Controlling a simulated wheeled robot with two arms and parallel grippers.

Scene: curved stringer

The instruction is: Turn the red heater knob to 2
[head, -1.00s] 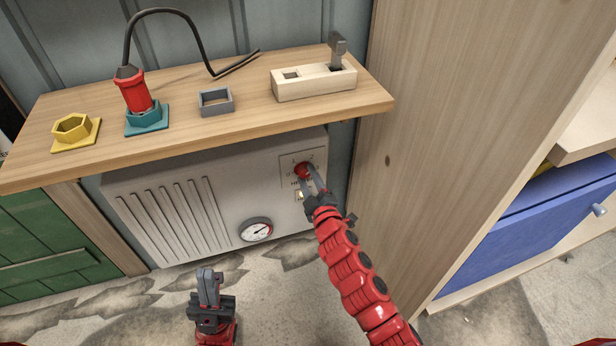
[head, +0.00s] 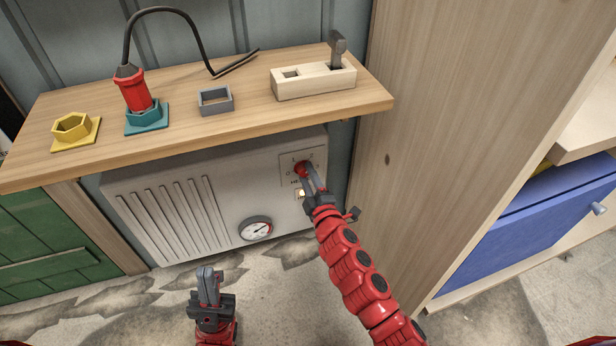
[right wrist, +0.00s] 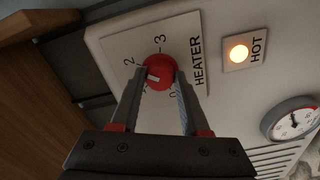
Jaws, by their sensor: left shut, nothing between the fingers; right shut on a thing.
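The red heater knob (head: 302,168) is on a pale panel at the right of the heater front. In the right wrist view the knob (right wrist: 160,68) carries a white mark pointing left, near the 1 and below the 2; its exact setting is hard to tell. My right gripper (head: 307,173) is shut on the knob, with one finger on either side of it, as the right wrist view also shows (right wrist: 160,84). My left gripper (head: 207,272) is shut and empty, low in front of the heater and apart from it.
The HOT lamp (right wrist: 239,53) glows orange beside the dial. A gauge (head: 256,229) is lower on the heater (head: 235,185). A wooden shelf (head: 205,130) overhangs it, holding several fixtures. A wooden panel (head: 440,120) stands close on the right.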

